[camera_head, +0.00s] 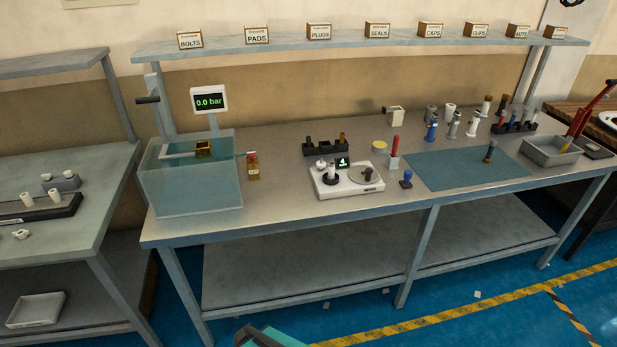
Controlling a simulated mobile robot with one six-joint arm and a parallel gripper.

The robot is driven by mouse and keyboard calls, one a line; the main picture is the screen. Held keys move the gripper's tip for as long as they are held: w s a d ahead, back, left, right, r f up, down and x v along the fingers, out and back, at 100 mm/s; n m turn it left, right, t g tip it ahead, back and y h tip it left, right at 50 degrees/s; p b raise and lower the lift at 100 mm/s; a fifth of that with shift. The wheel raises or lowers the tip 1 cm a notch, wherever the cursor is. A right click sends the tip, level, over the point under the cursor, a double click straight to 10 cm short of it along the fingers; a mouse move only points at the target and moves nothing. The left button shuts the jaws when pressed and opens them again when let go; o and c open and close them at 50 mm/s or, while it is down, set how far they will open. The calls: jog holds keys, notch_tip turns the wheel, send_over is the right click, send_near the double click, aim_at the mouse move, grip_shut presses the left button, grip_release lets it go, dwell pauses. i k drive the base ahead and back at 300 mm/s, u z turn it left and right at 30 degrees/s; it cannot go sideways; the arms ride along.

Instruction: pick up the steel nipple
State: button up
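I cannot tell for certain which part is the steel nipple. A small dark grey upright part (490,152) stands on the blue-green mat (455,172) at the right of the workbench. Behind the mat, several small upright fittings stand in a loose group, among them a grey one (431,114), a white one (449,110) and a silver-grey one (473,126). All are too small to identify surely. My gripper is not in view; only a teal and dark piece, perhaps my own body, shows at the bottom edge.
A clear water tank (190,185) with a 0.0 bar display (210,101) stands at the bench's left. A white tester (346,182) and dark rack (326,147) sit mid-bench. A grey tray (550,152) is at right. A labelled-box shelf (350,42) runs above.

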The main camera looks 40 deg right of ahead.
aim_at(330, 176)
jog(key=z, duration=0.65)
jog(key=k, duration=0.2)
jog(key=u, duration=2.65)
jog(key=k, duration=1)
jog(key=z, duration=0.65)
